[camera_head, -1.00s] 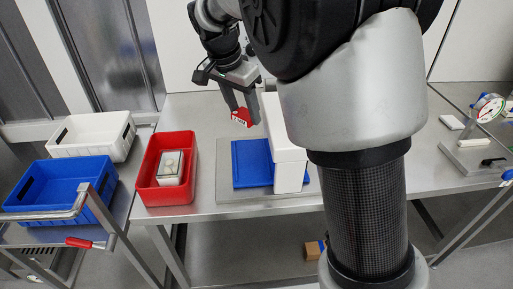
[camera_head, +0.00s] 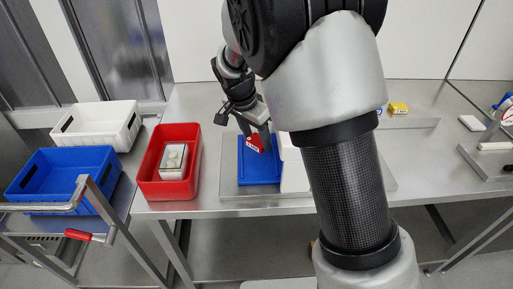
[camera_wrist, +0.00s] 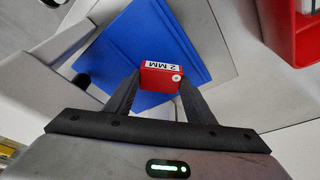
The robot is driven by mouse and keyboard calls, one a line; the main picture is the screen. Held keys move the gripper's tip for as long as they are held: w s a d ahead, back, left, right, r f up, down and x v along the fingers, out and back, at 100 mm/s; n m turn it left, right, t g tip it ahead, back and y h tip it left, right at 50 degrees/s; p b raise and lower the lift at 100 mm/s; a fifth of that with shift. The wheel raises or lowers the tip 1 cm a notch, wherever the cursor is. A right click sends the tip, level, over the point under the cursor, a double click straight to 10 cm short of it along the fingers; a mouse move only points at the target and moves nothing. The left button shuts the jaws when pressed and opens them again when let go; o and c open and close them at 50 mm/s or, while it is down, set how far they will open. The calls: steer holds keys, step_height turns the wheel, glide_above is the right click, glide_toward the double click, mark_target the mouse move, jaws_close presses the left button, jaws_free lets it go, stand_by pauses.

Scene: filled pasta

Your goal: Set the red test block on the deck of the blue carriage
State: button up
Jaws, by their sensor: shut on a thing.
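My gripper (camera_head: 257,142) is shut on the red test block (camera_head: 256,144). In the wrist view the block (camera_wrist: 161,80) sits between the two dark fingertips (camera_wrist: 160,84), with a white "2 MM" label and a pale round mark. The blue carriage deck (camera_head: 258,173) lies flat on a grey plate on the table, left of a white upright part. The block is above the far part of the deck in the head view. In the wrist view the blue deck (camera_wrist: 135,40) shows behind and beyond the block. I cannot tell how large the gap between them is.
A white housing (camera_head: 293,168) stands at the deck's right, partly hidden by my arm. A red bin (camera_head: 193,190) holding a pale box (camera_head: 173,160) stands left. A blue crate (camera_head: 60,170) and a white crate (camera_head: 95,125) are farther left. A yellow item (camera_head: 398,108) lies right.

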mark_target(255, 142)
steer(key=shift+f, duration=1.95)
steer(key=shift+f+b, duration=0.15)
steer(key=shift+b, duration=0.2)
steer(key=o, duration=1)
steer(key=shift+o, duration=0.2)
steer(key=p+v, duration=0.1)
steer(key=v, duration=1.1)
